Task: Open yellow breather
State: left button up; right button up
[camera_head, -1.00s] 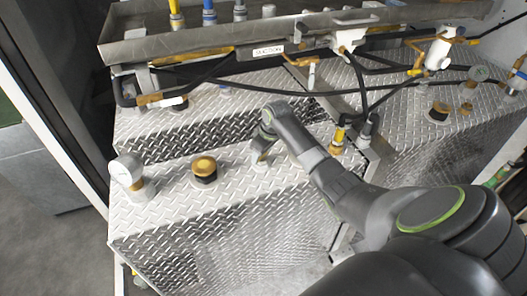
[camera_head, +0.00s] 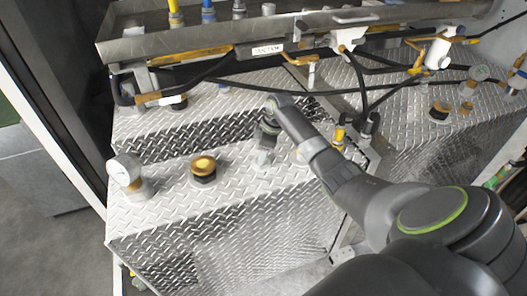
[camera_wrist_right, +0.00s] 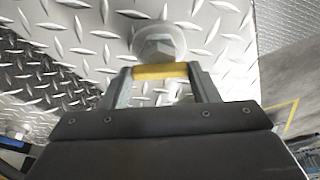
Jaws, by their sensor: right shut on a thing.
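My right gripper (camera_head: 264,157) points down at a small silver fitting on the diamond-plate tank top (camera_head: 150,212), right of the black, gold-capped fitting. In the right wrist view, its two fingers are shut on a yellow bar (camera_wrist_right: 160,71), which looks like the handle of the yellow breather. A pale hexagonal fitting with a round base (camera_wrist_right: 160,45) stands right behind the bar on the plate. In the head view the yellow bar is hidden by the gripper. My left gripper is not in view.
A gold-capped black fitting (camera_head: 204,167) and a pressure gauge (camera_head: 125,170) stand to the left. A yellow-topped fitting (camera_head: 339,136) stands to the right. Black hoses (camera_head: 225,88) and a metal tray (camera_head: 180,42) run behind. The front plate is clear.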

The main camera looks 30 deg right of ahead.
jog(key=shift+d, duration=0.15)
jog(key=n+g+b, duration=0.1)
jog(key=n+b, duration=0.1)
jog(key=n, duration=0.2)
jog(key=shift+w+f, duration=0.1)
jog(key=shift+w, duration=0.05)
jog(key=shift+n+y+b, duration=0.3)
jog(key=shift+n+b, duration=0.2)
jog(key=shift+n, duration=0.3)
jog(key=shift+r, duration=0.2)
jog(key=o, duration=1.1)
jog(key=shift+f, duration=0.1)
jog(key=shift+c, duration=0.2)
